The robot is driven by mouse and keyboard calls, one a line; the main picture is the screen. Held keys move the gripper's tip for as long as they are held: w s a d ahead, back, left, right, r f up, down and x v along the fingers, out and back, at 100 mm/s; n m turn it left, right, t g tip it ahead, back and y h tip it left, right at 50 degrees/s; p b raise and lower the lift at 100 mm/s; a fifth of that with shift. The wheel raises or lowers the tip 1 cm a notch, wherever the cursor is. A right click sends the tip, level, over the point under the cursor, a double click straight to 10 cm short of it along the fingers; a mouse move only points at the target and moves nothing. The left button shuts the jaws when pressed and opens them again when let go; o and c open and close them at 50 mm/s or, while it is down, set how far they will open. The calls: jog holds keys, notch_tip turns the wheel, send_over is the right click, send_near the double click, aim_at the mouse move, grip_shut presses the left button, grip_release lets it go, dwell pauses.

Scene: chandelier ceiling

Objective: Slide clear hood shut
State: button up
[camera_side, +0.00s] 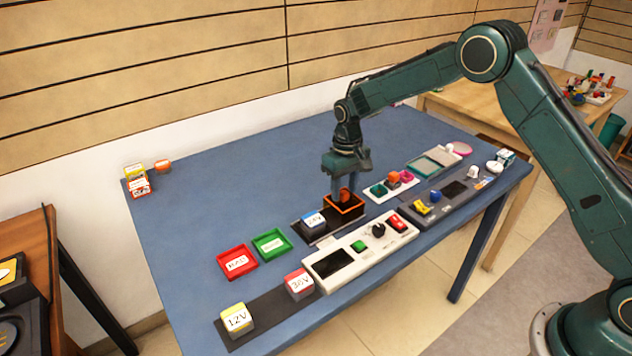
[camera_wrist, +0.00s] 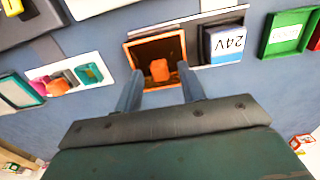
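An orange-rimmed dark box (camera_side: 358,207) sits at the right end of a black base, beside the white 24V block (camera_side: 314,220). In the wrist view the box's orange rim (camera_wrist: 127,54) surrounds an orange piece (camera_wrist: 159,70), and the 24V block (camera_wrist: 226,44) is to its right. I cannot clearly make out the clear hood; the orange-rimmed box may be it. My gripper (camera_side: 346,186) points down over this box. In the wrist view my gripper (camera_wrist: 160,85) is open, its fingers apart on either side of the orange piece. Contact cannot be told.
A white panel (camera_side: 325,285) with a screen, green button and black knob lies in front. Red (camera_side: 221,260) and green (camera_side: 258,246) trays are left. A small-bins tray (camera_side: 372,197) and grey panel (camera_side: 413,224) are close on the right.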

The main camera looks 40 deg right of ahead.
jog(key=shift+f, duration=0.15)
jog(key=shift+c, duration=0.2)
grip_shut()
jog(key=a, duration=1)
jog(key=shift+a, duration=0.1)
jog(key=shift+c, duration=0.9)
grip_release()
jog(key=shift+o, duration=1.1)
